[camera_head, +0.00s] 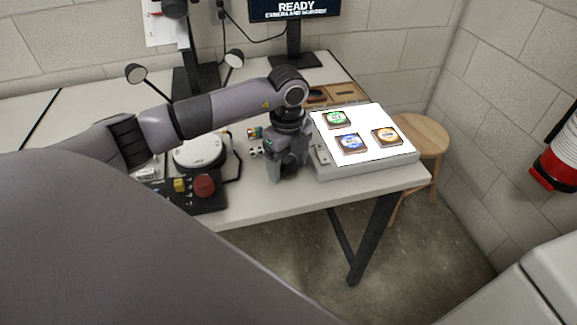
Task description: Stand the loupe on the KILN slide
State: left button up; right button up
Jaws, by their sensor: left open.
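Three square slides lie on the bright white panel of the light box (365,165): a green one (336,119) at the back left, a blue one (352,143) at the front and an orange one (387,137) on the right. Their lettering is too small to read, so I cannot tell which is KILN. My left gripper (282,172) points down over the table, just left of the light box, and is open. I cannot make out the loupe; the gripper may hide it. My right gripper is not in view.
A control box with a red knob (204,185) and a round white device (198,152) stand left of the gripper. Small coloured items (254,133) lie close beside it. A wooden tray (345,92) is behind the light box. A monitor (294,10) stands at the back.

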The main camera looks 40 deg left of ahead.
pick_arm(q)
jog(key=shift+f, duration=0.15)
jog(key=c, duration=1.2)
jog(key=shift+c, duration=0.2)
